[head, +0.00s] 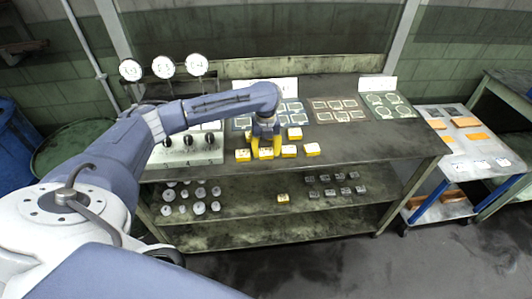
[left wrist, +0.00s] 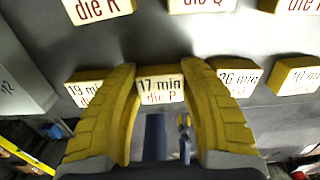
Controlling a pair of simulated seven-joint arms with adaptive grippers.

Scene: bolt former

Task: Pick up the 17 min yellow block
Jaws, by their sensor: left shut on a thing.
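The 17 min yellow block (left wrist: 160,90) has a white label reading "17 min die P" and sits between my left fingers in the left wrist view. In the head view this block (head: 265,154) is in the front row on the table's upper surface. My left gripper (head: 265,144) reaches down from above and is shut on it. The gripper's yellow ribbed fingers (left wrist: 160,80) flank the block on both sides in the wrist view. I cannot tell whether the block touches the table. My right gripper is not in view.
The 19 min block (left wrist: 87,88) is close on the left, and another labelled block (left wrist: 238,76) is close on the right. More yellow blocks (head: 294,134) stand behind. A gauge panel (head: 185,150) is to the left.

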